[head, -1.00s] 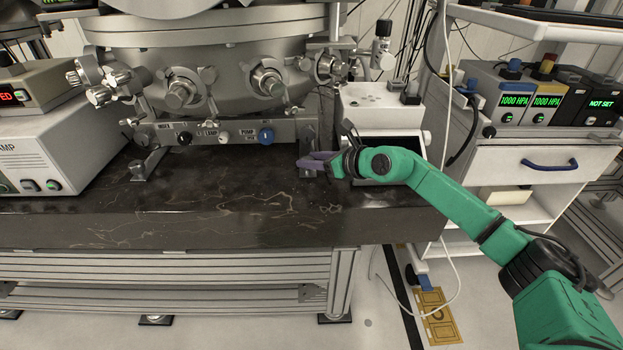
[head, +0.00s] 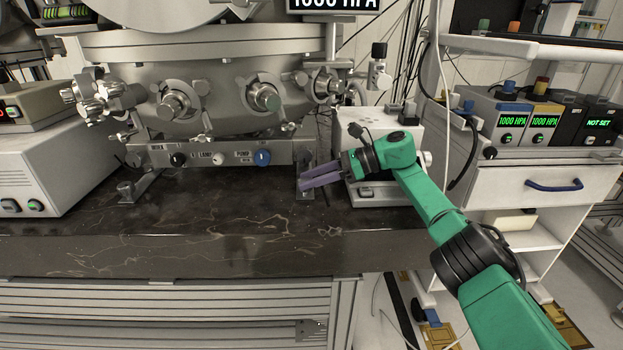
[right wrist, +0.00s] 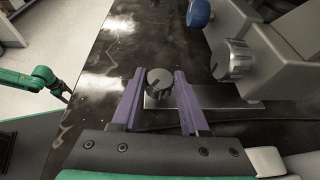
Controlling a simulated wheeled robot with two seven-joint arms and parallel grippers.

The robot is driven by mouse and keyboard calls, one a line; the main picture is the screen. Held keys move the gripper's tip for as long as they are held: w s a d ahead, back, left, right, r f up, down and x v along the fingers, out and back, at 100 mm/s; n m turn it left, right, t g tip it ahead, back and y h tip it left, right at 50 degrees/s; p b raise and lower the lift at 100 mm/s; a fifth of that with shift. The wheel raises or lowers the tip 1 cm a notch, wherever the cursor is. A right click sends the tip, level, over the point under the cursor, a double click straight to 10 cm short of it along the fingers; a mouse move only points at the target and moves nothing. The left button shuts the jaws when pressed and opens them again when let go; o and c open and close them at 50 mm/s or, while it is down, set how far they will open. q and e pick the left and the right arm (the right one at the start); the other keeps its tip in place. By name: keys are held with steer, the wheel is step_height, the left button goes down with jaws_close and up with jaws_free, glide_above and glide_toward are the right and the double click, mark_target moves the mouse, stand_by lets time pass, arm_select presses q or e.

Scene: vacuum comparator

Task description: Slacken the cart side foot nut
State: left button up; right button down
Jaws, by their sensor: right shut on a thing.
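The cart side foot nut (right wrist: 160,82) is a grey knurled knob on a flat metal foot plate (right wrist: 205,97), seen in the right wrist view. My right gripper (right wrist: 160,76) has its two purple fingers on either side of this nut and is shut on it. In the head view the right gripper (head: 302,184) is at the right-hand foot bracket (head: 308,155) under the chamber, and its fingers hide the nut. My left arm (right wrist: 40,79) shows small at the left of the right wrist view; its jaws are too small to read.
The chamber's front panel (head: 225,156) with a blue knob (head: 262,158) is just left of the right gripper. A white box (head: 378,125) stands close behind it. The cart (head: 540,185) is to the right. The dark stone top (head: 190,220) is clear in front.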

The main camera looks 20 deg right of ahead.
steer(key=shift+g, duration=0.3)
steer(key=shift+c, duration=2.1)
jaws_free()
steer(key=shift+d, duration=0.15)
steer(key=v, duration=0.4)
steer(key=shift+d+r, duration=0.15)
steer(key=shift+d, duration=0.15)
steer(key=p+v, duration=0.1)
steer(key=v, duration=0.1)
steer(key=shift+s+d+r, duration=0.1)
steer(key=shift+s+d, duration=0.1)
steer(key=shift+d, duration=0.05)
arm_select(q)
steer(key=shift+s+a+f, duration=0.2)
steer(key=shift+s+f, duration=0.4)
steer(key=shift+s, duration=0.05)
